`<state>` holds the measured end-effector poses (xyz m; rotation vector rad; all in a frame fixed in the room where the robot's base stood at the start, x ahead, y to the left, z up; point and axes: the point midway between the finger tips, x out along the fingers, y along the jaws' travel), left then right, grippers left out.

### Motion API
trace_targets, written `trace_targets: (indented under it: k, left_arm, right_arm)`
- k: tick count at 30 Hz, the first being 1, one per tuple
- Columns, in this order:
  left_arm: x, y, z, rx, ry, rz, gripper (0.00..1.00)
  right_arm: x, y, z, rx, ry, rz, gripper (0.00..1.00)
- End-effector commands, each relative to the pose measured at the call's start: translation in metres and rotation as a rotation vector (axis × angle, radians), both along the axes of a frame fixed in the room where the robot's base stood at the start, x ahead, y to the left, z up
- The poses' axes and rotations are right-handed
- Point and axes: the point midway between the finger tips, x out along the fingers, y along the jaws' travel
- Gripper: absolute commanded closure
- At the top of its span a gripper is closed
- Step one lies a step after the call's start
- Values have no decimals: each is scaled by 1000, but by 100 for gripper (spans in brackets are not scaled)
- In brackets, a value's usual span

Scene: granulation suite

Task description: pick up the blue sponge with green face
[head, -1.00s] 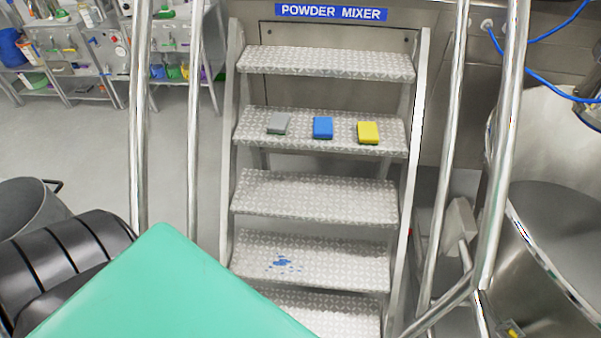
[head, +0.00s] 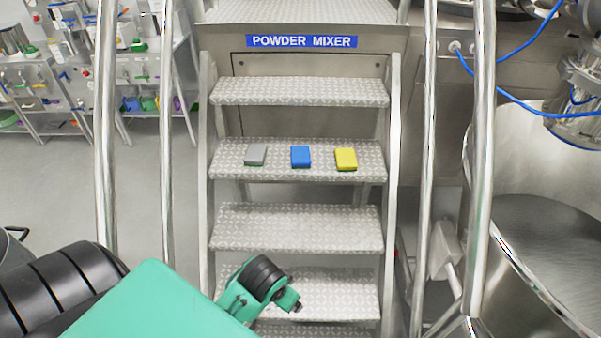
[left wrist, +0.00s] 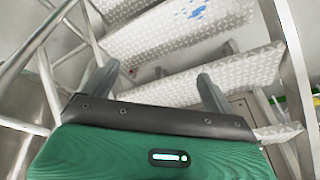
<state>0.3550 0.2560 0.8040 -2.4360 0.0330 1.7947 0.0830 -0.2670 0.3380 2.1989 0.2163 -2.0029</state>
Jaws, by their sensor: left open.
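The blue sponge (head: 300,156) lies flat on the second step from the top of the metal stairs, between a grey sponge (head: 255,154) and a yellow sponge (head: 346,159). Its top is blue, with a thin darker green line along its front lower edge. My left arm reaches in from the lower left of the head view, its wrist in front of the lower steps, below and apart from the sponge. In the left wrist view my left gripper (left wrist: 157,74) is open, with nothing between its fingers. No sponge shows in that view. My right gripper is not in view.
The steps (head: 296,229) have raised side plates and tall handrails (head: 428,150) on both sides. A steel vessel (head: 540,240) stands at the right. The wrist view shows a blue stain (left wrist: 197,10) on a step. The step around the sponges is otherwise clear.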

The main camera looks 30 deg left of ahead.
Motion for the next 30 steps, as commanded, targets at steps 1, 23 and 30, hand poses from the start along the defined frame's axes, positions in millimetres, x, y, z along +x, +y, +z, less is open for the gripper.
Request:
trace_targets:
  k: [1,23,30]
  left_arm:
    - [12,4,0,6,-5,12,11]
    - [278,134,45,45,-27,422,11]
    - [356,181,107,-9,-31,589,11]
  right_arm:
    - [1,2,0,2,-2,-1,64]
    - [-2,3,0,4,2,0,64]
    - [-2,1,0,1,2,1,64]
